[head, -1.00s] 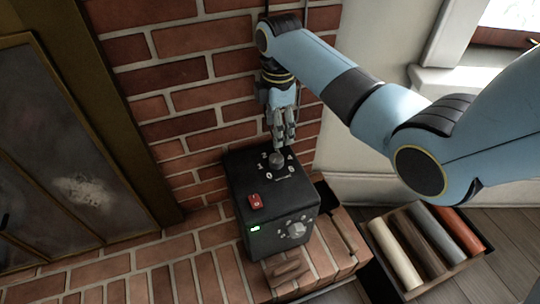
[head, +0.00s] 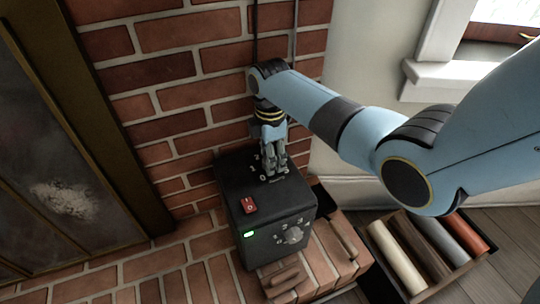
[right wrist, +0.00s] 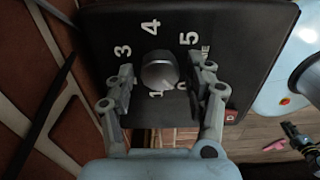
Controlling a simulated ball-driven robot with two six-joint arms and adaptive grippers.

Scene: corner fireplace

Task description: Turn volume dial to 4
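A black box (head: 232,187) stands on the brick hearth, with the round volume dial on its top. In the right wrist view the dial's grey knob (right wrist: 160,71) sits among white numbers; 3, 4, 5 and 1 are readable. Part of the lettering is hidden behind a finger. My right gripper (head: 272,172) points down at the dial and hides it in the head view. In the right wrist view its fingers (right wrist: 160,82) are apart, one on each side of the knob, with gaps visible. The knob's pointer mark is not clear.
The box also has a red switch (head: 249,206), a green light (head: 249,234) and a front knob (head: 293,235). A brick wall (head: 165,60) rises close behind. A crate (head: 437,285) of coloured cylinders stands at the lower right.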

